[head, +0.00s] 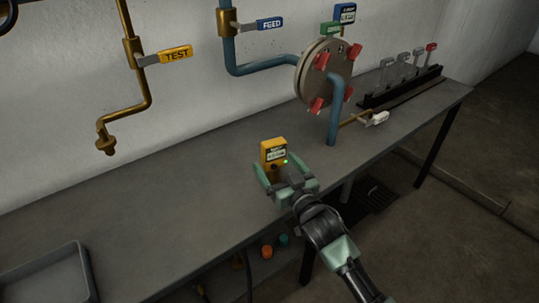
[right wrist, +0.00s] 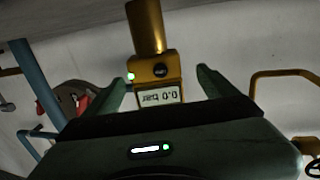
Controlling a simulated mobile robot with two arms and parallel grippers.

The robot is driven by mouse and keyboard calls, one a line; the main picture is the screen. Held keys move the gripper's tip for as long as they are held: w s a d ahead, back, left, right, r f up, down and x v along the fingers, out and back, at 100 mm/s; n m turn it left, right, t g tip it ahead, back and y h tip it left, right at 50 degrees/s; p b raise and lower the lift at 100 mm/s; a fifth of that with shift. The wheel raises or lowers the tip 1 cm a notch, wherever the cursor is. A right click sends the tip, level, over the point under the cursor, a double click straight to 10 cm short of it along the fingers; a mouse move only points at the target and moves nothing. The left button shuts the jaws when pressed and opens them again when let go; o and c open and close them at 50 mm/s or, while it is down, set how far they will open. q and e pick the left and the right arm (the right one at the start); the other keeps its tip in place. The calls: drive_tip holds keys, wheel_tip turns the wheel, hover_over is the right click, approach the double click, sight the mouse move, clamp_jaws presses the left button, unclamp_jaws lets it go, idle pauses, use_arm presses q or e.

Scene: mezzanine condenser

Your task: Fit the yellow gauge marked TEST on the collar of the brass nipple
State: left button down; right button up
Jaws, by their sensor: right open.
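The yellow gauge (head: 273,151) is upright at the bench's front edge, with a green light. In the right wrist view the gauge (right wrist: 157,72) appears upside down, its display reading 0.0 bar and a yellow cylindrical part joined to it. My right gripper (head: 284,182) is open around it; in the wrist view a gap shows on each side. Whether the gauge's foot touches the bench is hidden. Any TEST mark on it is too small to read. The brass nipple (head: 106,143) with its collar ends the bent brass pipe at left. My left gripper is not in view.
A yellow TEST valve handle (head: 176,54) is on the brass pipe. A blue FEED pipe (head: 260,69) leads to a round flanged plate (head: 322,72) with red clamps. A grey tray (head: 45,274) lies front left. The bench (head: 190,180) is clear between tray and gauge.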

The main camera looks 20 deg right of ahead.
drive_tip(key=w, duration=0.6)
drive_tip(key=shift+w+a+f, duration=0.15)
drive_tip(key=shift+w+f, duration=0.05)
drive_tip(key=shift+w, duration=0.1)
drive_tip(key=c, duration=1.8)
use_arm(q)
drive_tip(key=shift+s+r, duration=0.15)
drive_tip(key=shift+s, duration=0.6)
